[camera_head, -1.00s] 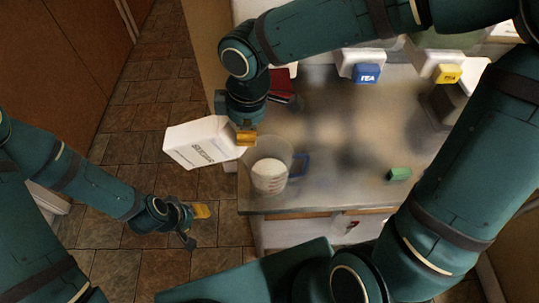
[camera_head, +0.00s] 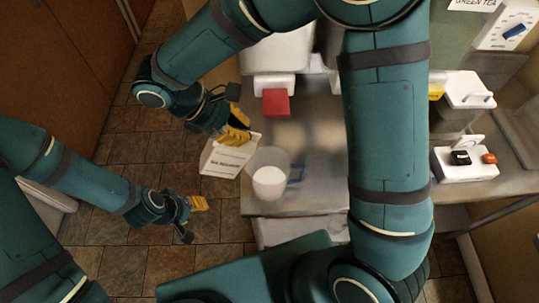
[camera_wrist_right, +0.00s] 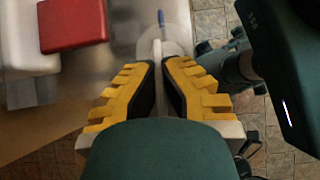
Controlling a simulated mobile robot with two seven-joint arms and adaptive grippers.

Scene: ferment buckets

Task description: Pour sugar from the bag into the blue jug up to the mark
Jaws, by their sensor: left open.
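The clear jug (camera_head: 285,160) with a blue handle stands near the front left corner of the counter, with white sugar in its lower part. It also shows beyond the fingertips in the right wrist view (camera_wrist_right: 177,22). The white sugar bag (camera_head: 226,160) is beside the jug's left side, nearly upright and slightly tilted, out past the counter's left edge. My right gripper (camera_head: 238,133) is shut on the bag's upper part; the fingers hide some of it. The mark on the jug cannot be made out. My left gripper (camera_head: 197,219) is open and empty over the floor.
My right arm crosses the counter (camera_head: 322,140).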

